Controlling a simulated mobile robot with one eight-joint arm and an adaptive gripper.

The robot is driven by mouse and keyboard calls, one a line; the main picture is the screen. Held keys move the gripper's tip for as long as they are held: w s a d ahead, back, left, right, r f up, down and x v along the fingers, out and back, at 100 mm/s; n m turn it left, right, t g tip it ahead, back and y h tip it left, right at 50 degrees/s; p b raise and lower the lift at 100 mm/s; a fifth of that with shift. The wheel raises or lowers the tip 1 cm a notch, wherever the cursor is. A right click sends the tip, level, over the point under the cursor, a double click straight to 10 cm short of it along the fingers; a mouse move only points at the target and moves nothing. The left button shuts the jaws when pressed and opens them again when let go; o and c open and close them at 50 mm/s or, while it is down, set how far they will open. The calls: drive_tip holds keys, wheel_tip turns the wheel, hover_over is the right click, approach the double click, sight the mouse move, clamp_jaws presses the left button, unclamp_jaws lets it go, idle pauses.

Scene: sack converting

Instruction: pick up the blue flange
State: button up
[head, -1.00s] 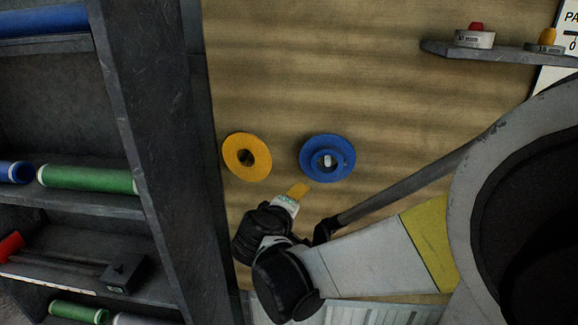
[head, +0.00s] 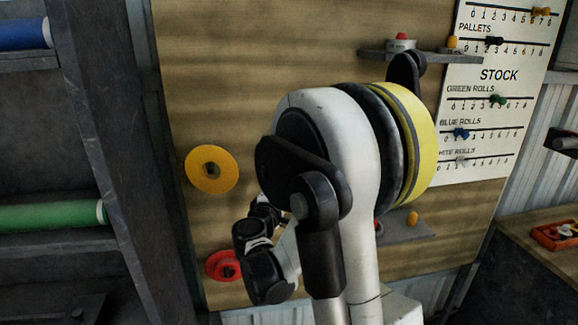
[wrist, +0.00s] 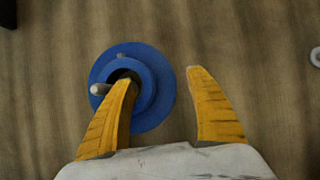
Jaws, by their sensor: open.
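The blue flange (wrist: 156,107) shows in the wrist view, a round disc with a raised hub, against the wooden board. A pale peg end (wrist: 100,89) shows at its hole. My gripper (wrist: 159,75) is open. Its left yellow finger overlaps the hub and hole in the picture; its right finger is over bare board just right of the disc. I cannot tell whether the left finger touches the flange. In the head view my arm hides the blue flange and most of my gripper.
A yellow flange (head: 201,160) and a red flange (head: 214,262) are on the board (head: 240,60), left of my arm. A small shelf (head: 376,55) holds small items at upper right, beside a white stock chart (head: 499,130). A dark rack with rolls stands at left.

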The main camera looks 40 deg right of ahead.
drive_tip(key=shift+b+x, duration=0.3)
drive_tip(key=shift+x, duration=1.3)
drive_tip(key=shift+a, duration=0.1)
clamp_jaws()
drive_tip(key=shift+w, duration=0.1)
drive_tip(key=shift+r, duration=0.2)
drive_tip(key=shift+r+p, duration=0.25)
drive_tip(key=shift+p, duration=0.25)
drive_tip(key=s+a+p, duration=0.1)
drive_tip(key=s+a, duration=0.3)
drive_tip(key=s, duration=0.3)
drive_tip(key=s+a+p, duration=0.1)
drive_tip(key=s+a, duration=0.4)
drive_tip(key=s, duration=0.3)
drive_tip(key=shift+s+a, duration=0.2)
